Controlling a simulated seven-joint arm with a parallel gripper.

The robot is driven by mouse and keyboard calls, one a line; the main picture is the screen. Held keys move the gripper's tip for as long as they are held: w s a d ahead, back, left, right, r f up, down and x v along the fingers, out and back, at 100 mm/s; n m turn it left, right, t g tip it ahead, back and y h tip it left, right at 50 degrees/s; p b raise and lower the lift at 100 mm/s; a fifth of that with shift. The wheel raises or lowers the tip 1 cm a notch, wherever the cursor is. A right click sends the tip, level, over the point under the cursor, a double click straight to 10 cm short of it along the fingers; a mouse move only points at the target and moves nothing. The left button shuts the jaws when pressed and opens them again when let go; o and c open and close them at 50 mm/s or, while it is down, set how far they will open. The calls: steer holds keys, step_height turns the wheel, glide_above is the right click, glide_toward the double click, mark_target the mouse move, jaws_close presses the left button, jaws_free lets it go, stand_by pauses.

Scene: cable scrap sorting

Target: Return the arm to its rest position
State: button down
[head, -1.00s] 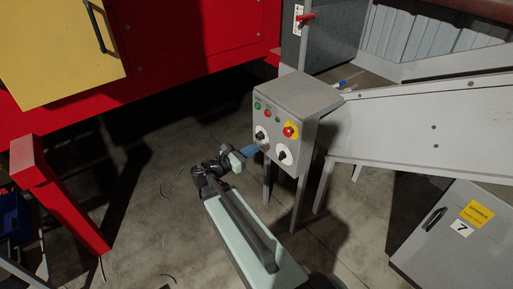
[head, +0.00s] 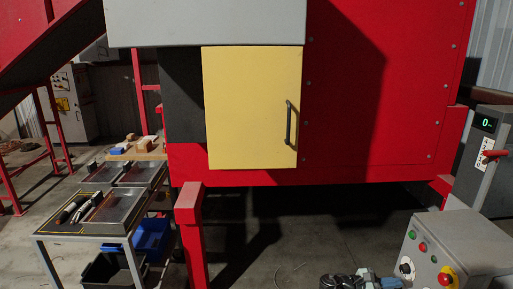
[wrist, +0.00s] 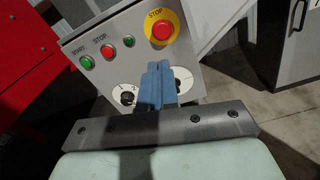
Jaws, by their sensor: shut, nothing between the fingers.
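My gripper (wrist: 155,82) shows in the wrist view with its blue fingers together and nothing between them. It points at the front of a grey control box (wrist: 128,40), in front of the box's lower part, between two dials. Whether the fingertips touch the box cannot be told. In the head view only the top of my arm shows at the bottom edge, left of the control box (head: 470,240); the fingers are not clear there.
The box has a red stop button (wrist: 162,31) on yellow and green and red buttons. A red machine with a yellow door (head: 250,110) stands behind. A table with metal trays (head: 75,212) is at the left. A grey cabinet (wrist: 292,40) is at the right.

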steer(key=s+a+f+m+g+y, duration=0.1)
steer(key=s+a+f+m+y, duration=0.1)
steer(key=a+f+m+y, duration=0.45)
steer(key=s+a+f+m+y, duration=0.2)
steer(key=a+f+m+y, duration=0.1)
steer(key=f, duration=0.7)
steer(key=s+a+f+m+g+y, duration=0.15)
steer(key=a+f+m+y, duration=0.3)
steer(key=f, duration=0.45)
steer(key=s+a+f+m+g+y, duration=0.15)
steer(key=s+a+f+y, duration=0.25)
steer(key=s+a+f, duration=0.55)
steer(key=s+a+f+g, duration=0.1)
steer(key=s+a+f, duration=0.1)
steer(key=s, duration=0.5)
steer(key=s+a+f+g, duration=0.1)
steer(key=s+a+f, duration=0.1)
steer(key=s+f, duration=0.3)
steer(key=s, duration=0.3)
steer(key=shift+s+f+g, duration=0.25)
steer(key=shift+g, duration=0.15)
